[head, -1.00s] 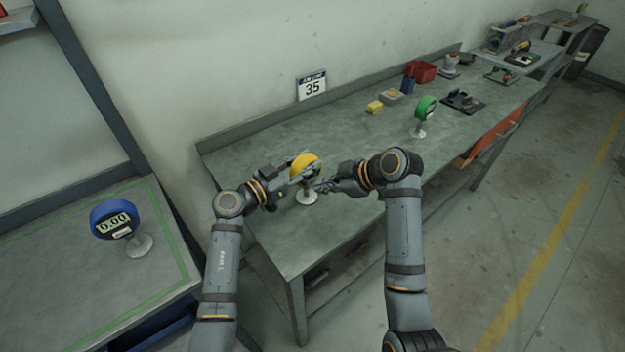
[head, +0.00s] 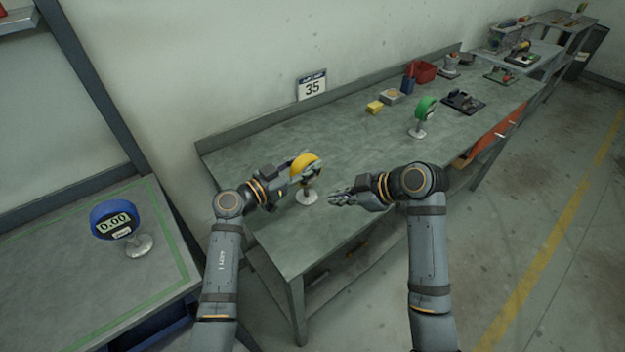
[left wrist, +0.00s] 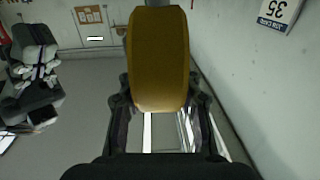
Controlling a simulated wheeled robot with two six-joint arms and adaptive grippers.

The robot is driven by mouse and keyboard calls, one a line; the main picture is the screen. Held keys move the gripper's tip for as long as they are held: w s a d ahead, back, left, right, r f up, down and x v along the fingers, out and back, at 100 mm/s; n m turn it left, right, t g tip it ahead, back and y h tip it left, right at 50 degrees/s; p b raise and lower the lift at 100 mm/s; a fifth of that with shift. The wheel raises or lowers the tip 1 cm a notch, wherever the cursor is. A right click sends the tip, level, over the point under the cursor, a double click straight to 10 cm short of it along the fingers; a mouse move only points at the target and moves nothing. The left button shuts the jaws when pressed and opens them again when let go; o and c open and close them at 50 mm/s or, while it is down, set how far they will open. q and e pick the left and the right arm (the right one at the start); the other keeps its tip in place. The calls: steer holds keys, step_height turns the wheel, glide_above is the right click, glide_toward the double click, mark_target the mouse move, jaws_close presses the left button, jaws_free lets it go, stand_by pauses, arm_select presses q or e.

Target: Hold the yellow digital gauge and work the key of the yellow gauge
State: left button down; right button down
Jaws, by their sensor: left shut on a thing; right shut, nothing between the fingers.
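The yellow digital gauge (head: 304,162) stands on a pale round base on the grey workbench. My left gripper (head: 306,170) is shut on the gauge from the left. In the left wrist view, the gauge's yellow rim (left wrist: 158,60) fills the middle, between my fingers. The gauge's face and its key are too small or turned away to make out. My right gripper (head: 336,199) is shut and empty, to the right of the gauge and apart from it.
A green gauge (head: 425,108) stands further back on the workbench (head: 250,150). A yellow block (head: 374,107), a red bin (head: 425,71) and a dark fixture (head: 463,101) lie behind. The bench between the yellow and green gauges is clear.

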stand_by(0.3)
arm_select(q)
steer(key=c, duration=0.8)
jaws_free()
